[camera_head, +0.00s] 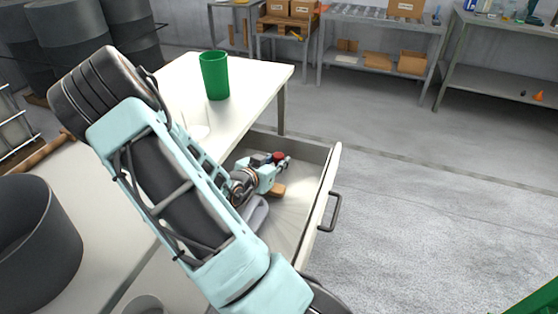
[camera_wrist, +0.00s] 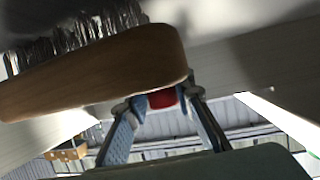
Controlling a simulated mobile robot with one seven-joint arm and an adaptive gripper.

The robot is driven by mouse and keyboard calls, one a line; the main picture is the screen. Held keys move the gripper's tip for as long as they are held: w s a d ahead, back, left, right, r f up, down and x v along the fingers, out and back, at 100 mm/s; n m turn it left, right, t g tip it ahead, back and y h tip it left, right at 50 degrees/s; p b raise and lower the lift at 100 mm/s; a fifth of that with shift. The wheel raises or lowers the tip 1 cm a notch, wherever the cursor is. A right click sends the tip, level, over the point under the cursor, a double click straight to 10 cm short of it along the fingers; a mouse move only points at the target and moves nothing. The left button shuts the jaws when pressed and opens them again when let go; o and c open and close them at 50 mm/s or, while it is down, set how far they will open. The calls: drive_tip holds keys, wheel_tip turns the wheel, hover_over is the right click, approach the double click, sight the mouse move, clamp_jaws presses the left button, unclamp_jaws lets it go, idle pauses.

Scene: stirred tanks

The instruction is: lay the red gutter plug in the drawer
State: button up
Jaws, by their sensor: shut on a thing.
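The drawer (camera_head: 330,182) stands open in the head view, with its front panel and dark handle toward the right. My gripper (camera_head: 281,162) is over the drawer's inside, near its back end. The red gutter plug (camera_head: 279,156) is between its fingertips. In the wrist view the plug (camera_wrist: 162,98) shows as a red piece between the two fingers (camera_wrist: 166,103), partly hidden behind a wooden brush. I cannot tell whether the plug touches the drawer floor.
A wooden brush (camera_wrist: 100,72) lies in the drawer close to my gripper; its wooden part (camera_head: 278,190) shows in the head view. A grey item (camera_head: 258,214) lies nearby, partly behind my arm. A green cup (camera_head: 215,75) stands on the white tabletop (camera_head: 262,75). The drawer's front half looks clear.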

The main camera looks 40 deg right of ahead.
drive_tip(key=shift+f, duration=0.1)
drive_tip(key=shift+f, duration=0.15)
drive_tip(key=o, duration=0.9)
drive_tip(key=shift+o, duration=0.2)
drive_tip(key=shift+r, duration=0.2)
drive_tip(key=shift+a+r, duration=0.15)
drive_tip(key=shift+r, duration=0.05)
drive_tip(key=p+v, duration=0.2)
drive_tip(key=v, duration=0.9)
drive_tip(key=shift+s+a, duration=0.15)
drive_tip(key=shift+a, duration=0.2)
drive_tip(key=shift+p, duration=0.3)
